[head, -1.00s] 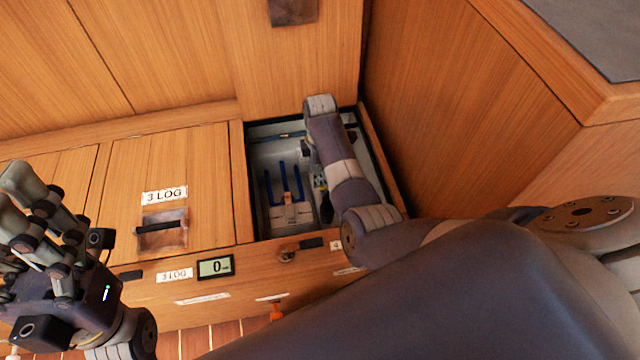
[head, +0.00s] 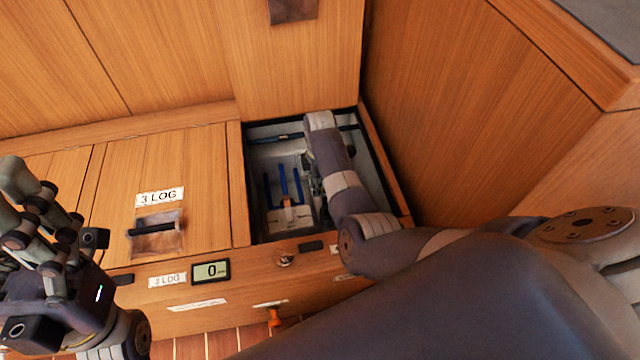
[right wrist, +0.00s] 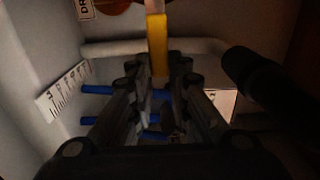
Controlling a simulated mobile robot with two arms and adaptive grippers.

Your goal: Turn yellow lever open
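The yellow lever (right wrist: 157,45) hangs down at the top middle of the right wrist view. My right gripper (right wrist: 158,72) is open, with one finger on each side of the lever's lower end; narrow gaps seem to remain beside it. In the head view my right gripper (head: 317,187) is down in the open compartment (head: 372,168), mostly hidden by my arm, and the lever cannot be made out there. My left gripper (head: 14,198) is at the left edge, its fingers apart and empty, above the wooden bench.
Several blue rods (head: 283,180) stand in the compartment, left of my right gripper. A pale pipe (right wrist: 110,48) and black cylinder (right wrist: 250,75) lie near the lever. A closed hatch labelled 3 LOG (head: 160,197), a display reading 0 (head: 211,271) and an orange fitting (head: 274,317) are nearby.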

